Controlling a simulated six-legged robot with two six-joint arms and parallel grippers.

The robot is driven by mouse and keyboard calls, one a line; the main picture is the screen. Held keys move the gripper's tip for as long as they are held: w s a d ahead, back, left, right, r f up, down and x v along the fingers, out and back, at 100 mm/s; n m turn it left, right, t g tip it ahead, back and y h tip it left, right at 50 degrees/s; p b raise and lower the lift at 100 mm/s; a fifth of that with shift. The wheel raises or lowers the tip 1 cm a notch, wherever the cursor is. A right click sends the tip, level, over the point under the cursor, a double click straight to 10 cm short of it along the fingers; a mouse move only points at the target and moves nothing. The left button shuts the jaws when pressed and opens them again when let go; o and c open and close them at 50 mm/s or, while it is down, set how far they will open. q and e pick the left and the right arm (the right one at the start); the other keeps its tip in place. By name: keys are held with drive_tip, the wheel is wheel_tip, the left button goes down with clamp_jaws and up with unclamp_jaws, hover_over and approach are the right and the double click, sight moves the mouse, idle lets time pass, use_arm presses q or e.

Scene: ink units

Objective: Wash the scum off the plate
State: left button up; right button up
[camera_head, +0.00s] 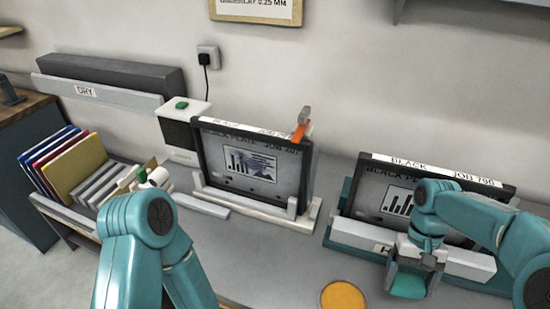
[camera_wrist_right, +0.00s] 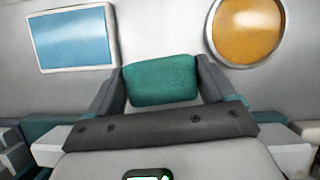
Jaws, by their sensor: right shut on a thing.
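A dark-framed plate marked black and job (camera_head: 300,195) stands upright in a pale stand left of centre. Its pale picture panel has dark bars and a bluish-grey patch; I cannot tell whether that is scum. A second framed plate, marked BLACK JOB (camera_head: 375,185), stands in a teal and white stand at right, partly hidden by my right arm. My right gripper (camera_head: 408,284) is shut on a green pad (camera_wrist_right: 160,82), in front of the second stand and above the counter. The pad also shows in the head view (camera_head: 408,287). My left arm shows, but its gripper is out of view.
A round orange-topped thing (camera_head: 343,296) lies on the counter, left of my right gripper. The right wrist view shows a white-rimmed blue rectangle (camera_wrist_right: 72,40). An orange-and-grey tool (camera_head: 301,125) is at the left plate's top corner. A rack of coloured boards (camera_head: 80,163) stands at left.

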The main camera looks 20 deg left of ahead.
use_arm(q)
drive_tip(key=shift+s, duration=0.1)
use_arm(e)
drive_tip(key=shift+s, duration=0.15)
use_arm(q)
drive_tip(key=c, duration=0.4)
use_arm(e)
wheel_tip(320, 180, up, 4)
drive_tip(key=shift+r, duration=0.25)
use_arm(q)
drive_tip(key=c, duration=0.5)
use_arm(e)
drive_tip(key=shift+r, duration=0.2)
use_arm(q)
drive_tip(key=shift+a, duration=0.1)
use_arm(e)
drive_tip(key=shift+a+f, duration=0.1)
use_arm(q)
drive_tip(key=shift+s, duration=0.1)
use_arm(e)
drive_tip(key=shift+s+a, duration=0.1)
